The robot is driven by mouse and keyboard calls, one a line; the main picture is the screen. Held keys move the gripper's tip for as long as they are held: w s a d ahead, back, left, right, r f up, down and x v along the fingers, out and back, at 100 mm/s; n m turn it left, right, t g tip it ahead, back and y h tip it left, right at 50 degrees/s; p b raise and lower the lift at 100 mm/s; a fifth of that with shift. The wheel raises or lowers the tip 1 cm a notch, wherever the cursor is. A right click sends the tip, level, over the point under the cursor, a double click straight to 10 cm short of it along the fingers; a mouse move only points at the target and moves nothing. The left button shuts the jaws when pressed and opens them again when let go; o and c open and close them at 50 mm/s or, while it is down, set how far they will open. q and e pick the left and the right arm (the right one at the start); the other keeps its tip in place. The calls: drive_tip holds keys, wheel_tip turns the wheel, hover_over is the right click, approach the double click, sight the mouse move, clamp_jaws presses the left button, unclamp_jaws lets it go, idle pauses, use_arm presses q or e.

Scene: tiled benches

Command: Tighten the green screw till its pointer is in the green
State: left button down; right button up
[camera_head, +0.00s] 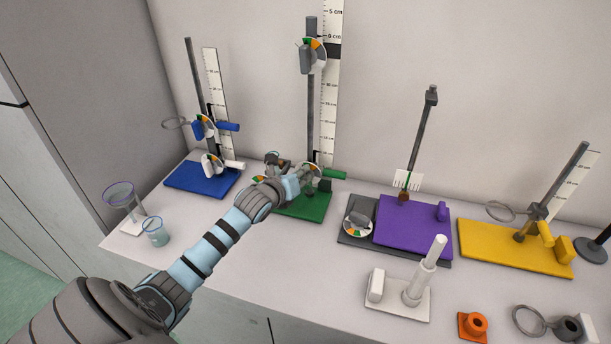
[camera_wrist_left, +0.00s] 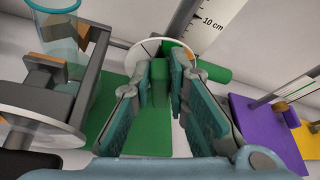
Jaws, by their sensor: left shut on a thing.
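The green stand has a green base (camera_head: 303,205), which also shows in the wrist view (camera_wrist_left: 145,135), and an upright dark rod (camera_head: 311,110). My left gripper (camera_head: 307,175) is at the low part of this rod. In the wrist view its two fingers (camera_wrist_left: 166,68) are shut on a green block-like piece (camera_wrist_left: 160,88), seemingly the green screw's grip. A green cylinder (camera_head: 334,173) sticks out to the right just behind the fingers. A white dial (camera_wrist_left: 148,48) lies behind the fingertips, partly hidden; I cannot read its pointer. My right gripper is out of view.
A blue stand (camera_head: 203,180) is to the left, with glassware (camera_head: 155,232) in front of it. A purple plate (camera_head: 415,228) and a yellow stand (camera_head: 515,248) are to the right. A second dial (camera_head: 318,50) sits high on the green stand's rod beside a scale.

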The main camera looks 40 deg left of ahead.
use_arm(q)
drive_tip(key=shift+w+d+m+y+p, duration=0.1)
drive_tip(key=shift+d+m+y+p, duration=0.15)
drive_tip(key=shift+m+y+p, duration=0.5)
drive_tip(key=shift+d+r+m+g+p, duration=0.15)
drive_tip(key=shift+m+g+p, duration=0.15)
drive_tip(key=shift+m+p, duration=0.15)
drive_tip(key=c, duration=1.5)
unclamp_jaws()
